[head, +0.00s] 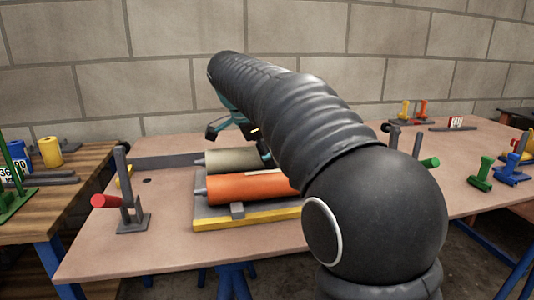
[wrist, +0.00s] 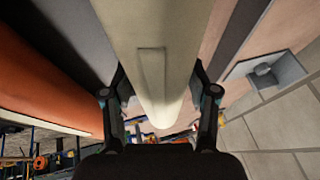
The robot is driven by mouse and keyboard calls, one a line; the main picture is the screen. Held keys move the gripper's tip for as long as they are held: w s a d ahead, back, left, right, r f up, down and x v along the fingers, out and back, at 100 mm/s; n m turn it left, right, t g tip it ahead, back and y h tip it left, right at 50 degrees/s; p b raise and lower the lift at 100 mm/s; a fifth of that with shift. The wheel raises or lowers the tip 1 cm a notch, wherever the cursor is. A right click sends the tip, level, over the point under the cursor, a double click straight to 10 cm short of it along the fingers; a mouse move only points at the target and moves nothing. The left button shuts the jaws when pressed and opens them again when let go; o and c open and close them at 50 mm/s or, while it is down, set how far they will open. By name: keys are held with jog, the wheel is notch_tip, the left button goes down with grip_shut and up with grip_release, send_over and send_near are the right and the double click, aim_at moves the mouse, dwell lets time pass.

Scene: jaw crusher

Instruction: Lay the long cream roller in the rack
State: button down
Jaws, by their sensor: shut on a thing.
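The long cream roller (head: 234,160) lies level behind the orange roller (head: 245,187), roughly parallel to it, over the rear part of the grey rack (head: 205,211) with a yellow front edge. My gripper (head: 240,135) is above the cream roller, partly hidden by my arm. In the wrist view the cream roller (wrist: 155,40) runs between the two fingers of my gripper (wrist: 160,92), which are shut on it. The orange roller (wrist: 40,80) is at the left there. I cannot tell whether the cream roller touches the rack. Its right end is hidden behind my arm.
A stand with a red-ended handle (head: 130,200) is left of the rack, and a green-ended lever (head: 429,162) is at the right. Coloured parts (head: 480,175) stand farther right. The table's (head: 95,245) front left is clear. A block wall (head: 160,60) is behind.

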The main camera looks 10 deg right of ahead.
jog(key=shift+f+b, duration=0.3)
jog(key=shift+f, duration=0.05)
jog(key=shift+c, duration=1.2)
grip_release()
jog(key=shift+f, duration=0.1)
jog(key=v, duration=1.2)
jog(key=shift+s, duration=0.1)
